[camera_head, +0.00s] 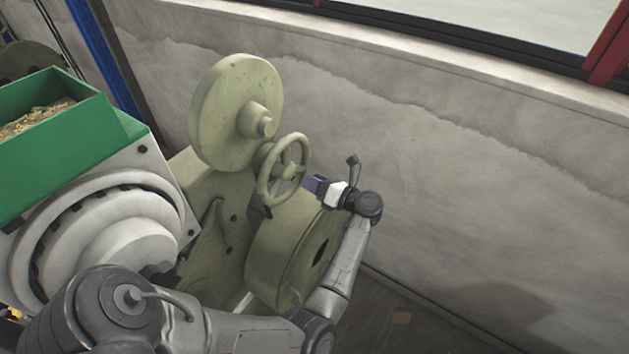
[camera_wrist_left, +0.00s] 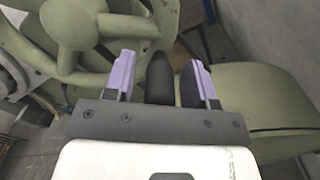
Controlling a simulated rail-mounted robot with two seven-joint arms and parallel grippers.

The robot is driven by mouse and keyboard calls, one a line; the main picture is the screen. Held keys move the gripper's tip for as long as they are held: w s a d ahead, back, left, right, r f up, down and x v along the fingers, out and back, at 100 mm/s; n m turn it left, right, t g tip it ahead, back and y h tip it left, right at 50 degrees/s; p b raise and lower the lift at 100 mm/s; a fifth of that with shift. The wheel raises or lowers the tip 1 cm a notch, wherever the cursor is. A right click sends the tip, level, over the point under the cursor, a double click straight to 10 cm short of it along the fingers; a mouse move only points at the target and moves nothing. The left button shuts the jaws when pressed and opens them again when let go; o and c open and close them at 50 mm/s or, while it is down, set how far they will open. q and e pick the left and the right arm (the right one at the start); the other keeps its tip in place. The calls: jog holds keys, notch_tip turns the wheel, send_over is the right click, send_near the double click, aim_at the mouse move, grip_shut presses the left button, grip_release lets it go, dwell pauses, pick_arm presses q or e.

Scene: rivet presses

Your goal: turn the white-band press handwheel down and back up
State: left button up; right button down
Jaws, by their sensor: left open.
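The olive-green press handwheel (camera_head: 284,170) has spokes and a round hub, and stands upright on the press between a large disc and a drum. No white band is visible on this press. My left gripper (camera_head: 319,184) is just right of the handwheel rim. In the left wrist view, its purple fingers (camera_wrist_left: 164,82) are open, with a dark rounded grip (camera_wrist_left: 159,76) between them and gaps at the sides. The handwheel hub (camera_wrist_left: 72,24) and spokes fill the upper left there. My right gripper is not in view.
The large disc (camera_head: 222,115) rises above the handwheel, and the olive drum (camera_head: 285,262) sits below it, close to my left forearm. A green bin (camera_head: 70,142) with yellowish contents stands at the left. A grey wall (camera_head: 450,150) runs behind; floor shows at lower right.

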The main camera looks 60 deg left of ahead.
pick_arm(q)
grip_shut()
dwell(0.4)
